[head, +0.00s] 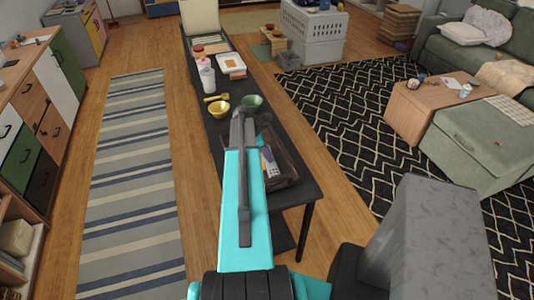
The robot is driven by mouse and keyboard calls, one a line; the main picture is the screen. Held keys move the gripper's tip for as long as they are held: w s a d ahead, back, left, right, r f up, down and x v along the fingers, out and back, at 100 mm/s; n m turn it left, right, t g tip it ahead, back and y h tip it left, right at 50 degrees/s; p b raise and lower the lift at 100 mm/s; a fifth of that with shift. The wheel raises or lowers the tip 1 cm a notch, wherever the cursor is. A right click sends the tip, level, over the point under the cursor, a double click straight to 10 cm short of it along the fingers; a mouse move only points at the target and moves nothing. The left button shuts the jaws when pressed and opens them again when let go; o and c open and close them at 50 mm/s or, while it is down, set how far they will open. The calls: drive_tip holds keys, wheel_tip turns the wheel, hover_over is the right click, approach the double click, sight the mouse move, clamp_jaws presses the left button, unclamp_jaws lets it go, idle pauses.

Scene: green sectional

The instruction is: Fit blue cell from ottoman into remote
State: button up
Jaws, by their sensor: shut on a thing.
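My cyan and dark grey arm reaches forward over the dark table (298,190). I cannot make out my gripper's fingers or anything held in them. A dark brown tray (289,180) on the near end of the table holds a small pale item (270,162) with coloured marks. It may be the remote, but it is too small to tell, and my arm partly covers the tray. The green-topped ottoman (483,140) at the right carries a tiny red thing (497,143). I see no blue cell that I can make out.
A yellow bowl (218,110) and a green bowl (252,102) stand on the table beyond the tray. A wood-sided block (425,106) with small items adjoins the ottoman. A grey block (432,245) stands at the near right. A striped rug (134,190) leaves clear floor at left.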

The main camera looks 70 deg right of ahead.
drive_tip(key=shift+a+f, duration=0.15)
drive_tip(key=shift+f, duration=0.2)
drive_tip(key=o, duration=1.1)
drive_tip(key=shift+s+a+f, duration=0.1)
drive_tip(key=b+v, duration=0.4)
drive_tip(key=v, duration=1)
drive_tip(key=shift+d+r, duration=0.3)
drive_tip(key=shift+r, duration=0.05)
